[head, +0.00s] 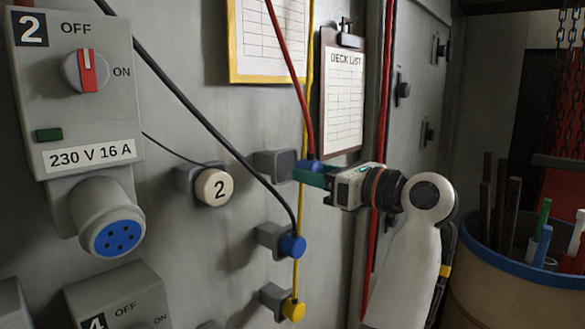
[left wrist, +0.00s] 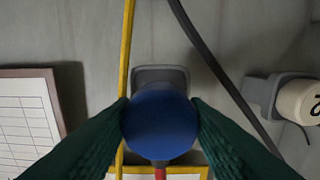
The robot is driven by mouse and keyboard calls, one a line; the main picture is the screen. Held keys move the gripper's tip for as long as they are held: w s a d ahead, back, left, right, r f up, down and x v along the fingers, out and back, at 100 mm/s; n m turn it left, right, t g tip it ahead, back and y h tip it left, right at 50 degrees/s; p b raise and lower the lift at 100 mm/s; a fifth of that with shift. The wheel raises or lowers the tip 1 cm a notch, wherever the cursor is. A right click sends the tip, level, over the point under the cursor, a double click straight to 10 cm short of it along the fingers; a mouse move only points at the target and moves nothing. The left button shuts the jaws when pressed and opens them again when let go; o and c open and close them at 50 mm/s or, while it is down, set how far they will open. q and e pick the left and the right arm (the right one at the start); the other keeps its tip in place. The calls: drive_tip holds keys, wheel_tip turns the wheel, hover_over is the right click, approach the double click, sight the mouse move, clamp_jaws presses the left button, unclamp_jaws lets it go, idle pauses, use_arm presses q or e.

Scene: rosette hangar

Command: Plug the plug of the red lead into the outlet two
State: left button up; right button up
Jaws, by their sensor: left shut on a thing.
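My left gripper (head: 312,172) is shut on the blue plug (head: 309,163) of the red lead (head: 287,68). The plug is just right of a grey wall holder (head: 275,164); a gap between them is hard to judge. In the left wrist view the round blue end of the plug (left wrist: 160,124) is between both fingers, with the holder (left wrist: 160,77) behind it. Outlet two (head: 118,238) is a blue, round, uncovered socket with several holes, facing out at the left under the box marked 2 (head: 70,110). My right gripper is not in view.
The switch (head: 86,71) of box 2 points to OFF. A cream cap marked 2 (head: 213,187) sits on a grey holder between outlet and gripper. A black lead (head: 190,105) crosses to a blue plug (head: 292,245); a yellow plug (head: 292,309) is below. A clipboard (head: 342,95) hangs nearby.

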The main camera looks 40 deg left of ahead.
use_arm(q)
drive_tip(key=shift+s+d, duration=0.15)
drive_tip(key=shift+d, duration=1.1)
